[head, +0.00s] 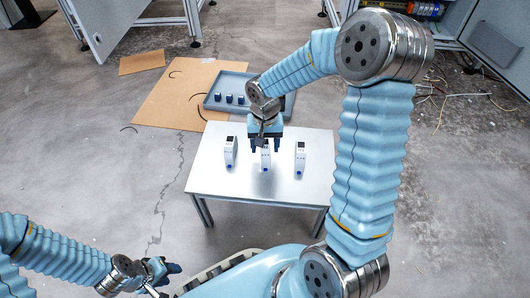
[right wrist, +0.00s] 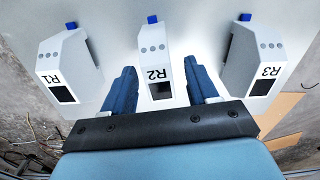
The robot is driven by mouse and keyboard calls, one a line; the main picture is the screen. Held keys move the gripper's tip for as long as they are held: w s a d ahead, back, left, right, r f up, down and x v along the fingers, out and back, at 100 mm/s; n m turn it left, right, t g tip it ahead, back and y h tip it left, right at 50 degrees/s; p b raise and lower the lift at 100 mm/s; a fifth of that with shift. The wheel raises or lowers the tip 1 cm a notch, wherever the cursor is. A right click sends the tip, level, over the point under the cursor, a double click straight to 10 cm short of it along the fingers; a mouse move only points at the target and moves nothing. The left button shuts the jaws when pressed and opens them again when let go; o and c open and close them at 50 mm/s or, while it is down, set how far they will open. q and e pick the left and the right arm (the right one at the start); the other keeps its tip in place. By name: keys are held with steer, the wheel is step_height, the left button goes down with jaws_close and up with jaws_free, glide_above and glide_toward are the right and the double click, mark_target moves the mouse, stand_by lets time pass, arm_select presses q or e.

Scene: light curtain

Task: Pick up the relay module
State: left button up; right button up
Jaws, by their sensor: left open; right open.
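Three white relay modules stand upright in a row on the white table (head: 215,183), each with dark and blue parts. The right wrist view shows their labels upside down: R1 (right wrist: 72,62) at left, R2 (right wrist: 158,62) in the middle, R3 (right wrist: 258,58) at right. The head view shows the left module (head: 230,151), middle module (head: 266,159) and right module (head: 300,158). My right gripper (head: 265,142) is open over the middle module; its fingers (right wrist: 160,72) appear on either side of R2. Contact cannot be told. My left gripper (head: 169,274) is open and empty, low at left, away from the table.
A grey tray (head: 211,103) with several dark blue pieces lies behind the table on brown cardboard (head: 165,103). Loose cables (head: 440,98) lie on the floor at right. The table's front is clear.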

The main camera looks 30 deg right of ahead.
step_height(320, 180, down, 2)
steer(key=shift+r, duration=0.1)
steer(key=c, duration=1.1)
